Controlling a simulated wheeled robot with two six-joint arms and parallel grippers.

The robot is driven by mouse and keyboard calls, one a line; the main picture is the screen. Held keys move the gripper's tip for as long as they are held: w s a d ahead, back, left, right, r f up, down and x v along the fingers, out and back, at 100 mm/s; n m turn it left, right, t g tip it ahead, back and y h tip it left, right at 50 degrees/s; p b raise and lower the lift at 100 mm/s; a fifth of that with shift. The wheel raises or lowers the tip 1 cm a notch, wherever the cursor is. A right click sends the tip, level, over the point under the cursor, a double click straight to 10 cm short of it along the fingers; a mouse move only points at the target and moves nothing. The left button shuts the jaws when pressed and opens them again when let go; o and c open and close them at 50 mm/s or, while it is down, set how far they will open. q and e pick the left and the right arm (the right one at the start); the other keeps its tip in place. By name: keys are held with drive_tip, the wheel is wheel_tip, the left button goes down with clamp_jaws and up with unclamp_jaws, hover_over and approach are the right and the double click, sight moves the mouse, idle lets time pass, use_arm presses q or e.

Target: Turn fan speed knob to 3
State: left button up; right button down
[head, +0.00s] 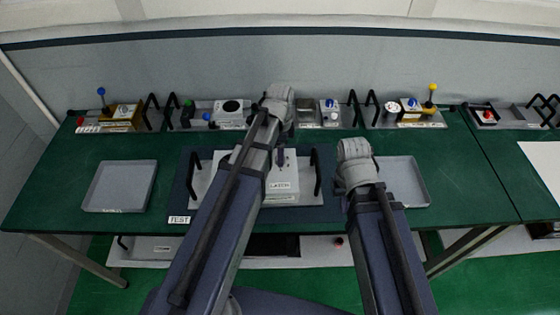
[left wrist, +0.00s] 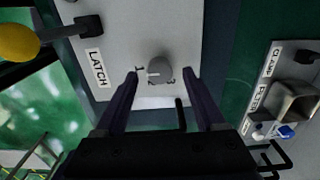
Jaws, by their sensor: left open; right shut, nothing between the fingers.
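In the left wrist view, a round grey knob (left wrist: 160,70) sits on a light grey panel (left wrist: 115,30). The digits 1 and 3 show beside it; a mark between them is partly hidden. The knob's white line points left, close to the 1. My left gripper (left wrist: 160,76) is open, its fingertips on either side of the knob; contact cannot be told. In the head view, the left gripper (head: 281,156) points down over the panel (head: 284,194), and my arm covers part of it. My right gripper (head: 346,203) is shut and empty right of the panel, mostly hidden by its arm.
A LATCH label (left wrist: 96,68) and a yellow-balled lever (left wrist: 18,42) are on or beside the panel. Black handles (head: 318,172) flank it. Empty grey trays stand left (head: 120,186) and right (head: 408,180). Several other control modules line the back of the green table (head: 60,185).

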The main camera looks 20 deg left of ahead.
use_arm(q)
drive_tip(key=shift+f+b, duration=0.45)
drive_tip(key=shift+f, duration=0.4)
clamp_jaws()
